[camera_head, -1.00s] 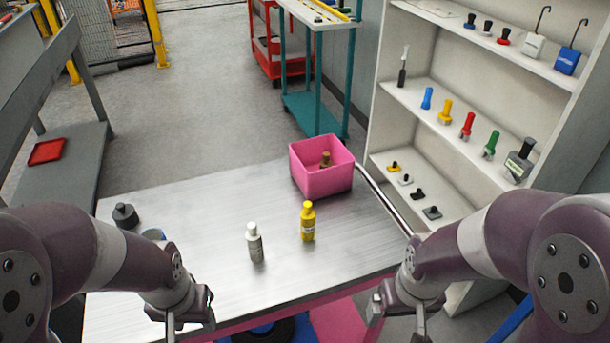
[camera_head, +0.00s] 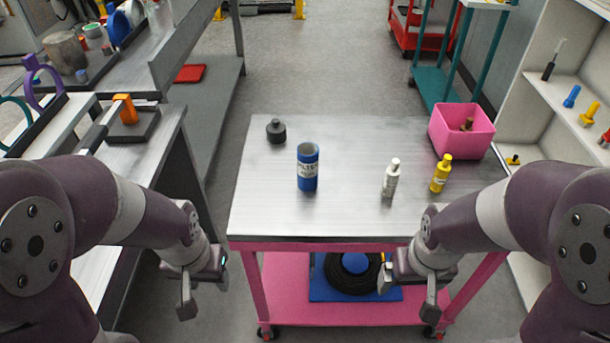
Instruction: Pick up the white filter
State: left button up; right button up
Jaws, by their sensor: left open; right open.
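No thing in view is plainly recognisable as a white filter. A small white bottle-shaped thing (camera_head: 390,179) stands upright on the metal top of the pink cart (camera_head: 262,215). A yellow bottle (camera_head: 441,173) stands to its right and a blue cylinder (camera_head: 308,167) with a pale label to its left. My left gripper (camera_head: 188,304) is open and empty, low and left of the cart. My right gripper (camera_head: 408,296) is open and empty, in front of the cart's near edge and below the white thing. Neither gripper touches anything on the cart.
A pink bin (camera_head: 461,132) with a brown item inside stands at the cart's back right. A dark grey weight-like piece (camera_head: 276,131) is at the back left. A black ring (camera_head: 352,280) lies on the lower shelf. A workbench (camera_head: 150,150) is left; white shelving (camera_head: 545,105) is right.

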aim_at(393, 173)
jog(key=l, duration=1.45)
